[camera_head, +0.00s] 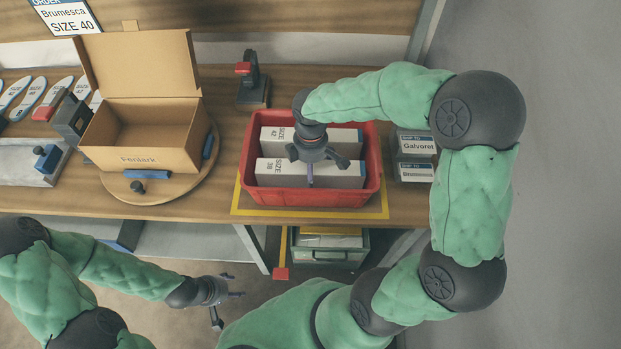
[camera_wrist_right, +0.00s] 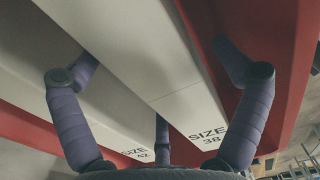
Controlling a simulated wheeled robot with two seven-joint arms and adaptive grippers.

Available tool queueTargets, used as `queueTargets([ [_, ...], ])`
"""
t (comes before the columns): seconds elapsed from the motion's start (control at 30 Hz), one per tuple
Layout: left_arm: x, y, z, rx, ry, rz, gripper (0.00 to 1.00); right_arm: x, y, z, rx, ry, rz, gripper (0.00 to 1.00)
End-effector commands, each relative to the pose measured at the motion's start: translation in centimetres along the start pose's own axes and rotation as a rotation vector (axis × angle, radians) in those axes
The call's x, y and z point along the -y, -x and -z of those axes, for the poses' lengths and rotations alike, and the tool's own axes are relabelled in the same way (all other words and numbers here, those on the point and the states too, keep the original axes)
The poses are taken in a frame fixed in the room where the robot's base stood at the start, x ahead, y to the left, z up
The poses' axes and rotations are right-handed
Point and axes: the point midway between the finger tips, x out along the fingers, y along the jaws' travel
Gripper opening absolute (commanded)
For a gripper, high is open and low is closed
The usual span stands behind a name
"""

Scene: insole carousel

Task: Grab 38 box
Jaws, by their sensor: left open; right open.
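The size 38 box (camera_head: 280,175) is white and lies in the front half of the red bin (camera_head: 376,165), its label facing left. The size 42 box (camera_head: 345,138) lies behind it in the same bin. My right gripper (camera_head: 312,165) is open above the size 38 box, pointing down. In the right wrist view its fingers (camera_wrist_right: 160,95) spread around the size 38 box (camera_wrist_right: 185,100), one over the gap by the red wall; contact cannot be told. The size 42 box (camera_wrist_right: 100,110) shows beside it. My left gripper (camera_head: 222,300) is open and empty, low in front of the table.
An open cardboard box (camera_head: 140,150) stands on a round wooden turntable (camera_head: 185,190) at left. Insoles (camera_head: 35,95) lie at the far left. Two shipping-label cards (camera_head: 416,158) stand right of the bin. A dark stand with a red top (camera_head: 253,85) is behind. A green crate (camera_head: 328,250) sits below the table.

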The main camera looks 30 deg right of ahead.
Motion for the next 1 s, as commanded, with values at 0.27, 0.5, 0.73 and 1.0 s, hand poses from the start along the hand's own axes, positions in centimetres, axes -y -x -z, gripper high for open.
queueTargets([
  [0.27, 0.2, -0.5, 0.0, 0.0, 0.0, 0.0, 0.58, -0.1, -1.6, 0.0, -0.001, -0.001, -0.001, 0.97],
  [0.5, 0.2, -0.5, 0.0, 0.0, 0.0, 0.0, 0.58, -0.1, -1.5, 0.0, -0.001, -0.001, -0.001, 0.52],
  [0.73, 0.2, -0.5, 0.0, 0.0, 0.0, 0.0, 0.58, 0.0, -1.5, 0.0, -0.001, -0.001, 0.0, 0.31],
  [1.0, 0.0, -0.1, 0.0, 0.0, 0.0, 0.0, 0.58, -0.1, -0.5, 0.0, -0.001, -0.001, -0.001, 0.31],
])
